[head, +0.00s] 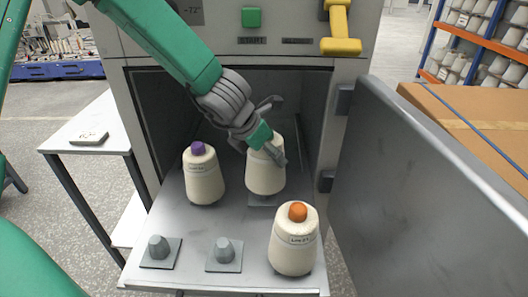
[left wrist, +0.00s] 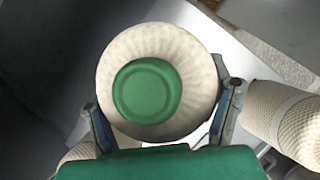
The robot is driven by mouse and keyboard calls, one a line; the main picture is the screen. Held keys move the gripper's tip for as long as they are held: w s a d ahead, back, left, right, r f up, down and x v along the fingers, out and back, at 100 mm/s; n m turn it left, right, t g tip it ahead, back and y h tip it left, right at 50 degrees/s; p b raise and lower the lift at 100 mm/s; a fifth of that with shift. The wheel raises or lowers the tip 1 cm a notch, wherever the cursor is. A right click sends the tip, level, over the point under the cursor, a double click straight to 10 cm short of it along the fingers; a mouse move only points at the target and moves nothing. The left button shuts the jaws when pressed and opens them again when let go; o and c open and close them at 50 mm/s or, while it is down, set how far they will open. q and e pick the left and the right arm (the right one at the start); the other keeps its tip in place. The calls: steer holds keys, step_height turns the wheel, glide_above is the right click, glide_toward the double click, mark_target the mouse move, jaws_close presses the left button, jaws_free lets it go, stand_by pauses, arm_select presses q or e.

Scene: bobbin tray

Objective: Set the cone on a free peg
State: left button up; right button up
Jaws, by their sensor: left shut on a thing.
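My left gripper (head: 268,140) is shut around the upper part of a cream cone (head: 265,175). In the left wrist view the cone (left wrist: 197,60) has a round green top (left wrist: 147,91) and sits between the two fingers. It is upright above a square peg base (head: 262,200) at the back of the tray (head: 190,228); I cannot tell whether it rests on it. Two bare grey pegs stand at the front, a left one (head: 160,250) and a middle one (head: 224,254). My right gripper is not in view.
A purple-topped cone (head: 203,180) stands at the back left of the tray. An orange-topped cone (head: 293,248) stands at the front right. The cabinet's open door (head: 430,200) closes off the right side. A small side table (head: 85,140) stands on the left.

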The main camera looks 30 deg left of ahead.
arm_select(q)
steer(key=shift+s+d+f, duration=0.1)
steer(key=shift+d+f, duration=0.1)
steer(key=shift+d, duration=0.05)
steer(key=shift+f+b, duration=0.15)
steer(key=shift+b, duration=0.2)
steer(key=shift+a+f+b, duration=0.35)
steer(key=shift+f+b, duration=0.05)
steer(key=shift+f, duration=0.25)
steer(key=shift+d+f+b, duration=0.3)
steer(key=shift+f+b, duration=0.1)
steer(key=shift+c, duration=0.7)
steer(key=shift+a, duration=0.2)
steer(key=shift+a+f+b, duration=0.1)
steer(key=shift+f+b, duration=0.4)
steer(key=shift+f, duration=0.25)
steer(key=o, duration=1.7)
